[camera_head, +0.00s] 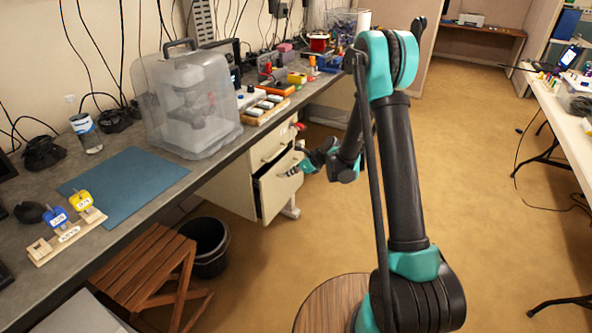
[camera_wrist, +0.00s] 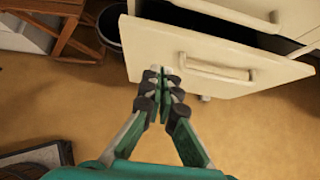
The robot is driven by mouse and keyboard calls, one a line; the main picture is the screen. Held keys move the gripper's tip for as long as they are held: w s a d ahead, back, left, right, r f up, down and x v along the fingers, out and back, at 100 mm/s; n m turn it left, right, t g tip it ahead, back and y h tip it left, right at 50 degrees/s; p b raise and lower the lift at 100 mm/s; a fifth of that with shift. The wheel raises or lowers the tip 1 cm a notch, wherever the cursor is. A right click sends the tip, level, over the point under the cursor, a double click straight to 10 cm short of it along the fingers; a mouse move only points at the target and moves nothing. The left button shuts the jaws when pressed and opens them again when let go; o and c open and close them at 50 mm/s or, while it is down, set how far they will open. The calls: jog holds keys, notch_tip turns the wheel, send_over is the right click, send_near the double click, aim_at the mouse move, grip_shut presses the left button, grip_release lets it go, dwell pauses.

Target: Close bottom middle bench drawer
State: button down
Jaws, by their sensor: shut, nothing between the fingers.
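The bottom drawer (camera_head: 281,194) of the cream bench cabinet stands pulled out, with its dark inside showing. In the wrist view its cream front (camera_wrist: 240,84) fills the upper right, with a bar handle (camera_wrist: 215,68). My gripper (camera_head: 292,171) is shut and empty at this drawer's front. In the wrist view my gripper (camera_wrist: 162,74) has its fingertips over the front, just left of the handle. I cannot tell whether they touch it. The drawer above (camera_head: 269,146) has its own handle and shows at the top of the wrist view (camera_wrist: 250,10).
A black bin (camera_head: 210,248) and a wooden stool (camera_head: 150,265) stand left of the drawer, under the bench (camera_head: 225,148). The bench top holds a clear printer case (camera_head: 188,105) and several tools. Tan floor (camera_head: 480,170) lies open to the right.

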aim_at(271, 174)
jog(key=a, duration=0.1)
jog(key=w+a+f, duration=0.1)
jog(key=a, duration=0.1)
jog(key=w+a+f, duration=0.1)
jog(key=shift+a, duration=0.25)
jog(key=shift+w+a, duration=0.3)
jog(key=shift+a, duration=0.2)
jog(key=shift+a, duration=0.1)
jog(key=shift+w+a+r, duration=0.1)
jog(key=shift+w+a, duration=0.25)
jog(key=shift+a, duration=0.35)
jog(key=shift+w+a+f, duration=0.1)
jog(key=shift+w+a, duration=0.3)
jog(key=shift+a, duration=0.3)
jog(key=shift+w+a+r, duration=0.1)
jog(key=shift+w+a, duration=0.25)
jog(key=shift+a, duration=0.35)
